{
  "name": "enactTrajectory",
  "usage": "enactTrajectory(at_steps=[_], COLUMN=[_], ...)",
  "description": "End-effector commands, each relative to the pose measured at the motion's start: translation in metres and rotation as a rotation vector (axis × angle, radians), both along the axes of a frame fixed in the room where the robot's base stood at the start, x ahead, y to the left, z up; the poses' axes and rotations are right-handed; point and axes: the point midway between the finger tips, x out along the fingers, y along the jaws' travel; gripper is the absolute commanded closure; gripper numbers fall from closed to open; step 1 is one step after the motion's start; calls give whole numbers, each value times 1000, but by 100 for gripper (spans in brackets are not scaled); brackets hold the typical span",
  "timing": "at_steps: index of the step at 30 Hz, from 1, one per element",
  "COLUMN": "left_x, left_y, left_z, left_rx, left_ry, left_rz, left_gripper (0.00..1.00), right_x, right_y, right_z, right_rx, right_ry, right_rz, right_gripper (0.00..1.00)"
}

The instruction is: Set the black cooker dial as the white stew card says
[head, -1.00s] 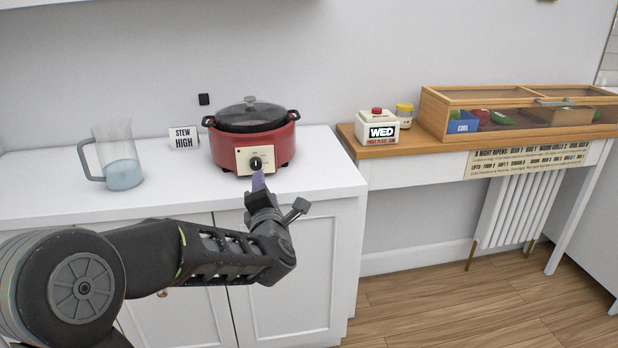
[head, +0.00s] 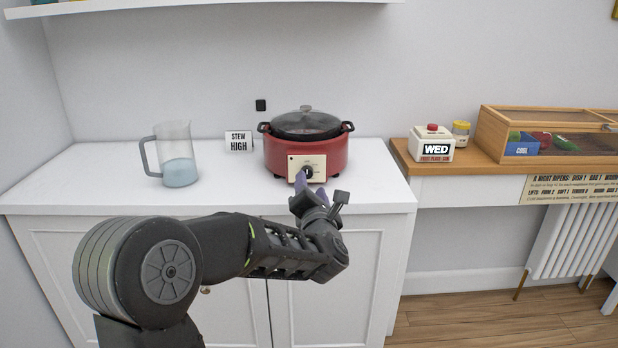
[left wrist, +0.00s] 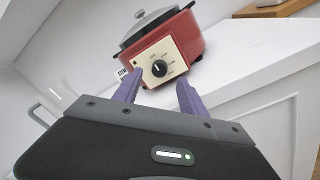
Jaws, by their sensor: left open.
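The red cooker (head: 325,153) with a dark lid stands on the white counter. Its black dial (head: 307,172) is on a cream front panel, partly hidden by my gripper in the head view. In the left wrist view the dial (left wrist: 159,69) shows whole, with a white pointer mark near the top and small, unreadable labels around it. The white stew card (head: 239,141) left of the cooker reads "STEW HIGH". My left gripper (head: 318,188) is open and empty in front of the panel; in the left wrist view its purple fingers (left wrist: 158,92) are apart, short of the dial.
A clear jug (head: 175,155) of bluish liquid stands left on the counter (head: 110,190). To the right, a wooden table holds a "WED" block (head: 432,145), a yellow-lidded jar (head: 461,132) and a wooden case (head: 545,135). A shelf (head: 200,5) hangs above.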

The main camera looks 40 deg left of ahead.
Motion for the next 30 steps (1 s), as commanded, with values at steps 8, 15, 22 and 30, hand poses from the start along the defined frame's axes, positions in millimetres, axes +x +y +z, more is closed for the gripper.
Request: enactTrajectory(at_steps=[8, 15, 22, 30], left_x=[33, 42, 42, 42], left_y=[28, 37, 37, 37], left_z=[-1, -1, 0, 0], left_rx=[0, 0, 0, 0], left_ry=[1, 2, 2, 1], left_rz=[1, 0, 0, 1], left_gripper=[51, 51, 54, 76], right_x=[0, 0, 0, 0], right_y=[0, 0, 0, 0], right_z=[0, 0, 0, 0], right_rx=[0, 0, 0, 0], right_ry=[0, 0, 0, 0], right_rz=[0, 0, 0, 0], right_gripper=[63, 63, 63, 63])
